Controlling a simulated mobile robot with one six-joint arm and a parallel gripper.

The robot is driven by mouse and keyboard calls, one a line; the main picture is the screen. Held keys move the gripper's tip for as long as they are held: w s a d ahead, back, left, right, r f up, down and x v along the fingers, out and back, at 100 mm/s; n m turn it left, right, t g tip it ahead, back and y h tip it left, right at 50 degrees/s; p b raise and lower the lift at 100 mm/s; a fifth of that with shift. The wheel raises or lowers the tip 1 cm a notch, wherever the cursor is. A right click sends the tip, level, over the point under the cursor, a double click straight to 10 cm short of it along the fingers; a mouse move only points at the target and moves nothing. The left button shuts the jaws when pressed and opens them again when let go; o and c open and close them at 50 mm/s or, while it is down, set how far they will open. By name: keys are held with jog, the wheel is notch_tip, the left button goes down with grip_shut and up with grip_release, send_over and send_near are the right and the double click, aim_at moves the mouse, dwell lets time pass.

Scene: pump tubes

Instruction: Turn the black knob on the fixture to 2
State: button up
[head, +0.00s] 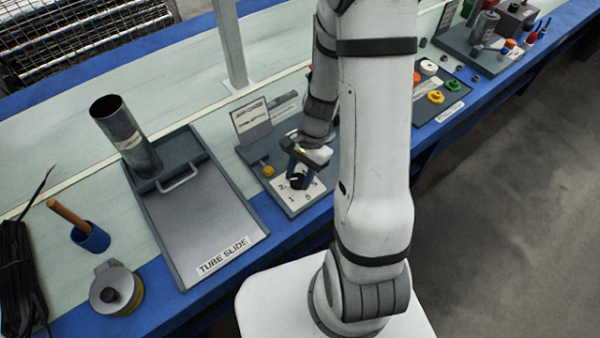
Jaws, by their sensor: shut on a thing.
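The black knob (298,181) sits on a white dial plate (291,196) on the grey fixture (272,183). The digits 2, 1, 0 and 3 show around the knob: 2 at the upper left, 1 at the lower left, 0 at the lower middle, 3 at the right. My gripper (301,172) is over the dial, shut on the black knob. The gripper hides part of the knob, and I cannot tell which number its pointer faces.
The tube slide tray (203,232) with a metal tube (125,137) stands to the left. Boards with coloured parts (436,97) lie to the right.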

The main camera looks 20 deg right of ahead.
jog(key=shift+w, duration=0.2)
jog(key=o, duration=1)
jog(key=shift+s, duration=0.1)
jog(key=shift+p+v, duration=0.85)
jog(key=shift+v, duration=3.1)
